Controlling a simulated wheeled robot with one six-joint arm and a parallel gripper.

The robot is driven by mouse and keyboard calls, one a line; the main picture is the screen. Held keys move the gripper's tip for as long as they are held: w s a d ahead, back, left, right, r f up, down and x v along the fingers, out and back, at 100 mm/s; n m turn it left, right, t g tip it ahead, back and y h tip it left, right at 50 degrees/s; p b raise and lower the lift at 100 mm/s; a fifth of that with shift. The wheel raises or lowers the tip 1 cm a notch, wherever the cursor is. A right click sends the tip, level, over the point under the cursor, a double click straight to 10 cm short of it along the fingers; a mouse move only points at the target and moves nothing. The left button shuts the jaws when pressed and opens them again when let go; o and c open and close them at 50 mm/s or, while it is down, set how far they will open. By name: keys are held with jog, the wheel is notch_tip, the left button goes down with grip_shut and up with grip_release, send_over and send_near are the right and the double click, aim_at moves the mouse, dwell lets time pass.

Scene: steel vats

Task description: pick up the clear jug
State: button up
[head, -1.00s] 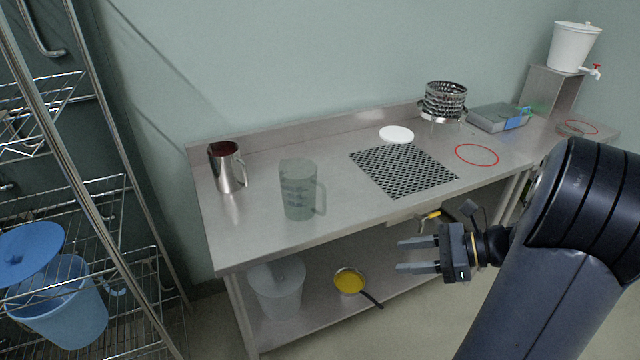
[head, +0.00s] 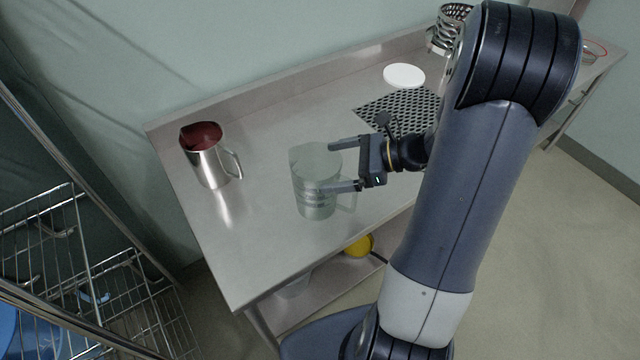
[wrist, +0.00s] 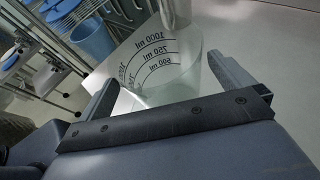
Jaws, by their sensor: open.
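The clear jug (head: 314,196) stands upright on the steel table, with its handle to the right in the head view. My gripper (head: 342,167) is open, with its two fingers pointing left at the jug's upper part. In the head view the fingers overlap the jug. In the wrist view the jug (wrist: 165,62), with its dark millilitre marks, shows between and beyond the two fingers (wrist: 165,85). The jaws are not closed on it, and I cannot tell whether a finger touches it. My gripper hides part of the handle.
A white disc (head: 404,75) and a black perforated mat (head: 400,106) lie behind my gripper. A wire rack (head: 50,235) stands at the left. The table front left of the jug is clear.

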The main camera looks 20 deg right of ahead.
jog(key=shift+w+a+f, duration=0.1)
jog(key=shift+a+f, duration=0.1)
jog(key=shift+a, duration=0.2)
jog(key=c, duration=0.9)
jog(key=shift+c, duration=0.2)
